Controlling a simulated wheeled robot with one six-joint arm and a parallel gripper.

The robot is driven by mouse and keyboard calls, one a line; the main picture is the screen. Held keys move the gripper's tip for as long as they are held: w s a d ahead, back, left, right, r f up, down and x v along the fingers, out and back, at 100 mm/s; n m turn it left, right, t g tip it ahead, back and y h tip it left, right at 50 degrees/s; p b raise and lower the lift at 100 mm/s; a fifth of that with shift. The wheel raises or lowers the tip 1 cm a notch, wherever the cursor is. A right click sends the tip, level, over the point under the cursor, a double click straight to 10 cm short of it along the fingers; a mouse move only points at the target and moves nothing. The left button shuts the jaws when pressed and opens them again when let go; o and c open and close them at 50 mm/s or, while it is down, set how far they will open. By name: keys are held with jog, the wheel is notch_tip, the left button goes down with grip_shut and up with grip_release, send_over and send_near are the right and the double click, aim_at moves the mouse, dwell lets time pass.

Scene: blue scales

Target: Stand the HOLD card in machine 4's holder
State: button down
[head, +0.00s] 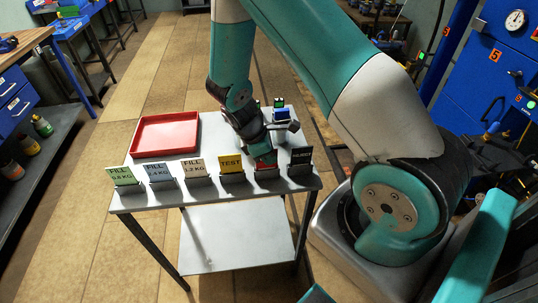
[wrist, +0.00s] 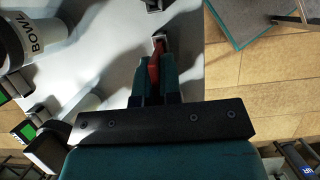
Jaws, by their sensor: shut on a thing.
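A red card (head: 264,161), its text unreadable, stands among the row of cards at the table's front edge, between the yellow TEST card (head: 231,163) and a black card (head: 300,156). My gripper (head: 261,150) is shut on the red card from above. In the wrist view, the red card (wrist: 154,66) shows edge-on between my gripper's fingers (wrist: 154,82). A small holder (wrist: 160,43) is at its far end; I cannot tell whether the card still sits in it. No holder marked for machine 4 can be made out.
The grey table (head: 215,203) also carries a red tray (head: 165,120) and several FILL cards (head: 159,171) in holders. Small blue scales (head: 281,115) stand behind my gripper. A white BOWL container (wrist: 35,32) is close by. A blue machine marked 5 (head: 490,75) stands at right.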

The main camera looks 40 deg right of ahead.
jog(key=c, duration=1.2)
grip_release()
jog(key=shift+r, duration=0.1)
jog(key=b+v, duration=0.2)
jog(key=v, duration=1.5)
jog(key=shift+a+r, duration=0.1)
jog(key=shift+r, duration=0.1)
